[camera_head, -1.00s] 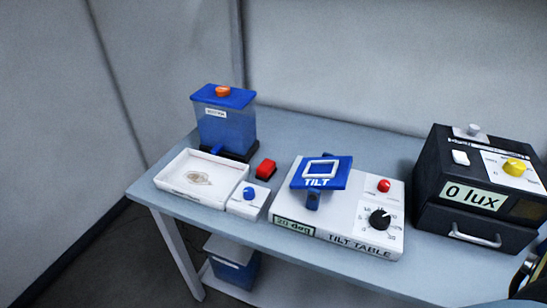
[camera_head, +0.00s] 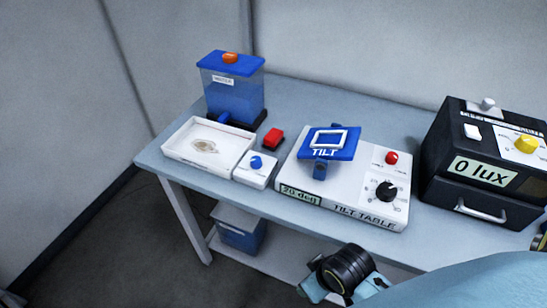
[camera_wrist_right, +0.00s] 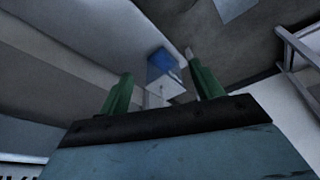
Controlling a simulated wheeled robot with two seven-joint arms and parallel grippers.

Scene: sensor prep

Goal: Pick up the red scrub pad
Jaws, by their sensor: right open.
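The red scrub pad (camera_head: 273,137) lies on the table behind the small white box with the blue knob, between the white tray and the tilt table. It looks like a small red block with a dark underside. My right gripper (camera_wrist_right: 162,88) shows in the right wrist view with its two green fingers apart and nothing between them. In the head view my right arm is at the bottom, below the table's front edge and well away from the pad. The pad is not in the right wrist view. My left gripper is in neither view.
The white tray (camera_head: 170,145), blue-lidded tank (camera_head: 235,92), knob box (camera_head: 256,171) and tilt table (camera_head: 305,180) surround the pad. The black lux box (camera_head: 478,200) stands at right. A blue bin (camera_head: 240,232) sits on the lower shelf, also in the wrist view (camera_wrist_right: 162,66).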

